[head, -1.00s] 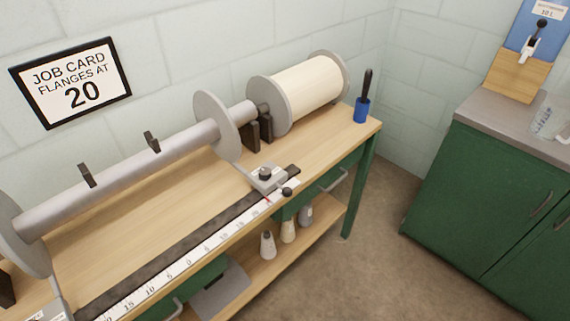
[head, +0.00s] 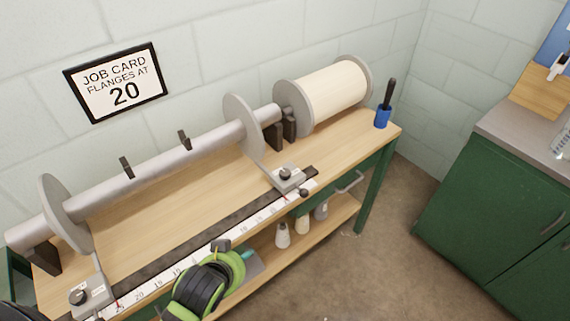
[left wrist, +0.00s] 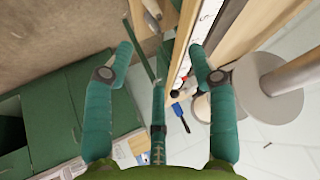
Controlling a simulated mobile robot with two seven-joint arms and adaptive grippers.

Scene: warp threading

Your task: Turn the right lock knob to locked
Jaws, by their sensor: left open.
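The right lock block (head: 290,180) is a grey carriage on the dark rail at the bench's front right. A dark round lock knob (head: 285,174) sits on top, and a small black knob (head: 304,193) sticks out in front. The picture is too small to tell the lock setting. My left gripper (head: 241,259) is in front of the bench, left of and nearer than the right block, touching nothing visible. In the left wrist view its teal fingers (left wrist: 160,57) are spread and empty. The left lock block (head: 90,295) is at bottom left.
A white scale (head: 202,259) runs along the rail. The grey beam (head: 160,170) with two flanges (head: 241,125) stands behind, and a cream roll (head: 335,90) is at right. Floor before the bench is free.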

